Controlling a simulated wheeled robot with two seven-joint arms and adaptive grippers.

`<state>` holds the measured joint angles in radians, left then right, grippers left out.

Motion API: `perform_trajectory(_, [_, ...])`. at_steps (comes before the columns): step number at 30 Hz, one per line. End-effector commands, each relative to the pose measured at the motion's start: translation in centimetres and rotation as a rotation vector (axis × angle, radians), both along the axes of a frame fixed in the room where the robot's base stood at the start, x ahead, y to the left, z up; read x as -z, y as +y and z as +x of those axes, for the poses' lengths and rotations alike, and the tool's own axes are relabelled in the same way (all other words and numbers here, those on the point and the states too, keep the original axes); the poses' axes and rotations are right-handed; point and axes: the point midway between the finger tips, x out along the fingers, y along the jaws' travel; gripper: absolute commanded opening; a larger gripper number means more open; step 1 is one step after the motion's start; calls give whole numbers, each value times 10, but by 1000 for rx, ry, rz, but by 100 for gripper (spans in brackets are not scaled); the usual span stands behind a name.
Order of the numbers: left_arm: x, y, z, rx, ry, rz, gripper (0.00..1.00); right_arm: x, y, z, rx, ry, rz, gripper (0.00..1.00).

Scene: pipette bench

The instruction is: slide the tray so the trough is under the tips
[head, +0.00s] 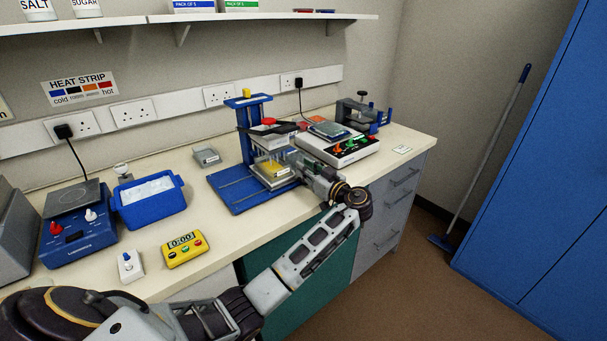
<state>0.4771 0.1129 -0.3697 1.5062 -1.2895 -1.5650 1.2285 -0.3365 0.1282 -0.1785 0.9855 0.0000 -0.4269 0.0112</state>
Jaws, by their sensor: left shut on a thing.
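A blue stand (230,192) with an upright column (244,128) stands on the bench. Its head, with a red knob (268,121) on top, sits in front of the column; the tips under it are too small to make out singly. A pale tray (273,183) with a yellow trough (273,169) is low on the stand, below the head. My left gripper (301,168) reaches in from the right and is shut at the tray's right side. Its fingertips are partly hidden among the parts there. My right gripper is not in view.
A white device (338,148) stands close right of the stand, behind my left wrist. A blue tub (150,208), yellow timer (185,249), white switch box (130,266) and blue hot plate (77,235) are left. Bare bench lies between timer and stand.

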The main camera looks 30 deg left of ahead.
Motion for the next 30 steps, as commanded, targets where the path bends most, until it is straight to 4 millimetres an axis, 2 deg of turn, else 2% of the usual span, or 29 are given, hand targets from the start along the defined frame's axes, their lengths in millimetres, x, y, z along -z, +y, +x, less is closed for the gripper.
perform_trajectory(9, [-2, -2, 3, 9, -3, 0, 0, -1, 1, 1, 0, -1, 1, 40])
perform_trajectory(10, [-2, -2, 3, 9, -3, 0, 20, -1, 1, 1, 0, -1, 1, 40])
perform_trajectory(15, [-2, -2, 3, 8, -3, 0, 41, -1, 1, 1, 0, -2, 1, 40])
perform_trajectory(30, [-1, -6, 0, 5, -1, 0, 41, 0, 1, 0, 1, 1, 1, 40])
